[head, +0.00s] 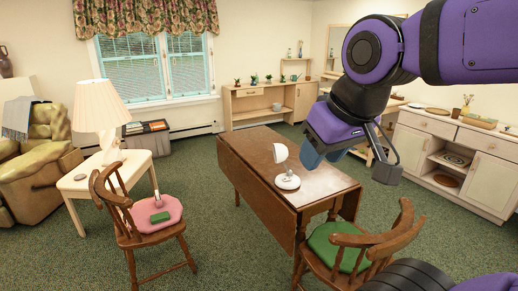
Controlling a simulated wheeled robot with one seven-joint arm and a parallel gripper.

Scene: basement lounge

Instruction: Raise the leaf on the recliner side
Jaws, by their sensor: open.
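The wooden drop-leaf table (250,145) stands in the middle of the head view. Its leaf on the recliner side (258,198) hangs straight down along the table's left long edge. The olive recliner (38,155) is at the far left, beyond a side table. My gripper (348,162) is open and empty, above the right part of the table and pointing down. It is well to the right of the hanging leaf and apart from it. The leaf on the table's far side is hidden.
A small white round-headed lamp or mirror (287,181) stands on the tabletop. A chair with a pink cushion (168,214) stands left of the leaf, with floor between. A green-cushioned chair (338,247) is at the near end. A white side table (82,184) holds a lamp.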

